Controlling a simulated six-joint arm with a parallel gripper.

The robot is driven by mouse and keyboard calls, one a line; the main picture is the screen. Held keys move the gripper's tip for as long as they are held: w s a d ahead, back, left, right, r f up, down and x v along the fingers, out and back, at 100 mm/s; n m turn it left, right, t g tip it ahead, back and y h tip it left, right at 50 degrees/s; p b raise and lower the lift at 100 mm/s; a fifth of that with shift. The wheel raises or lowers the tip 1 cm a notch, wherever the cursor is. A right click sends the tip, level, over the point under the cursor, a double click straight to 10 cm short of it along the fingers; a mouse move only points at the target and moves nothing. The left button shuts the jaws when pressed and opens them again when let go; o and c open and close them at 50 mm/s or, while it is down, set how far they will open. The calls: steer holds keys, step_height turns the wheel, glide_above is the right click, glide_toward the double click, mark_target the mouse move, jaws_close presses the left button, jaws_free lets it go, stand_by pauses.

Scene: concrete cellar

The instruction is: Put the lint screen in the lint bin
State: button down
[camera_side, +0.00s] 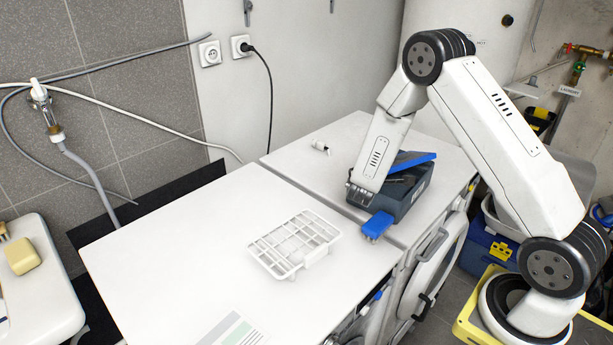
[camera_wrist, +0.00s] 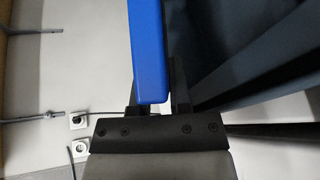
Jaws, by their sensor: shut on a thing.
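The lint screen shows as a flat blue piece (camera_side: 415,160) in the side view, tilted at the top of the lint bin. In the wrist view it is a blue bar (camera_wrist: 149,50) running up from between the dark fingers. My gripper (camera_side: 399,178) is shut on its end; in the side view the fingers are dark and partly hidden by my wrist. The lint bin (camera_side: 412,199) is a dark grey-blue open box on the right-hand white top. Its dark side (camera_wrist: 235,45) fills the right of the wrist view. I cannot tell how far the screen is inside.
A blue block (camera_side: 377,225) lies in front of the bin near the edge. A white slatted rack (camera_side: 294,243) sits on the left-hand white top (camera_side: 170,245). A small white item (camera_side: 320,146) lies behind. Wall sockets (camera_side: 240,46) and a black cable are at the back.

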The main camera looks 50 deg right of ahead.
steer(key=shift+f, duration=0.35)
steer(key=shift+f, duration=0.5)
steer(key=c, duration=0.6)
jaws_free()
steer(key=shift+f, duration=0.1)
steer(key=shift+r, duration=0.55)
steer(key=v, duration=1.2)
